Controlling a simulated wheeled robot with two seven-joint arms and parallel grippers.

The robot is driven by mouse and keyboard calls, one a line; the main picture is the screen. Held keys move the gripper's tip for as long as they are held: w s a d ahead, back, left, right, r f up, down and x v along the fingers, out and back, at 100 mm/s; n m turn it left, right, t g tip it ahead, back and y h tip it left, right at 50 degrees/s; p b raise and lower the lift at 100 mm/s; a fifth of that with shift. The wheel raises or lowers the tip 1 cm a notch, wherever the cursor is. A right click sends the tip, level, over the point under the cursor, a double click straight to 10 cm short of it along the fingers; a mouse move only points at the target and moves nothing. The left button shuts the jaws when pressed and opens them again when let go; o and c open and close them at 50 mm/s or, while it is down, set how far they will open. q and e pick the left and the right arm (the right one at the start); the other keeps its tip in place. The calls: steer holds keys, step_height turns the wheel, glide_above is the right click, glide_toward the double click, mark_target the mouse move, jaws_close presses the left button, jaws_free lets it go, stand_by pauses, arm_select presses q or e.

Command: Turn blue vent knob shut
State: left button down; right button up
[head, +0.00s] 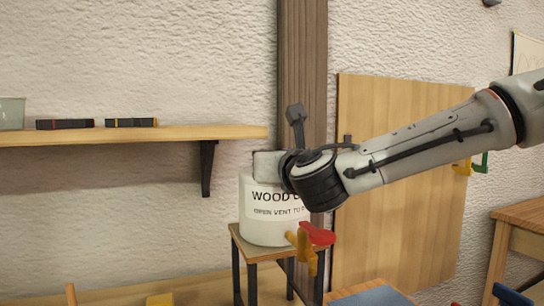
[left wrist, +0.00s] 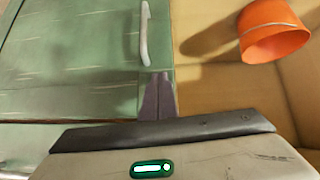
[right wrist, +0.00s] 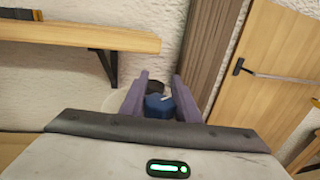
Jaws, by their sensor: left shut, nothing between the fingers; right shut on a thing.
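A white container (head: 262,222) stands on a small stool, its label reading "WOOD" and "OPEN VENT TO", partly covered by my right arm. A red lever (head: 317,233) and a yellow tap (head: 304,254) show at its lower right. In the right wrist view the blue vent knob (right wrist: 157,106) sits between the fingers of my right gripper (right wrist: 160,86), which is shut on it. In the head view the knob is hidden behind my right wrist. My left gripper (left wrist: 158,78) is shut and empty, above a green surface with a pale handle; it is outside the head view.
A wooden shelf (head: 130,135) with two dark boxes is on the left wall. The stool (head: 240,246) stands by a dark post (head: 302,60) and a wooden panel (head: 395,190). An orange bucket (left wrist: 272,40) lies right of my left gripper.

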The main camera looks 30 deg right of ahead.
steer(key=m+g+h, duration=0.2)
steer(key=h, duration=0.1)
steer(key=d+m+g+h, duration=0.1)
steer(key=shift+s+f+m+h, duration=0.25)
steer(key=shift+m+h, duration=0.05)
steer(key=shift+s+d+r+m+g+h+p, duration=0.15)
steer(key=shift+m+g+h+p, duration=0.1)
steer(key=shift+m+g+h, duration=0.4)
steer(key=shift+s+d+f+m+g+h+p, duration=0.1)
steer(key=shift+s+m+g+h+p, duration=0.15)
steer(key=shift+m+g+h, duration=0.4)
steer(key=shift+s+d+r+m+g+h+p, duration=0.15)
steer(key=shift+m+g+h+p, duration=0.15)
steer(key=shift+m+g+h, duration=0.3)
steer(key=shift+g, duration=0.3)
steer(key=o, duration=1.1)
steer(key=shift+d, duration=0.1)
steer(key=shift+c, duration=0.2)
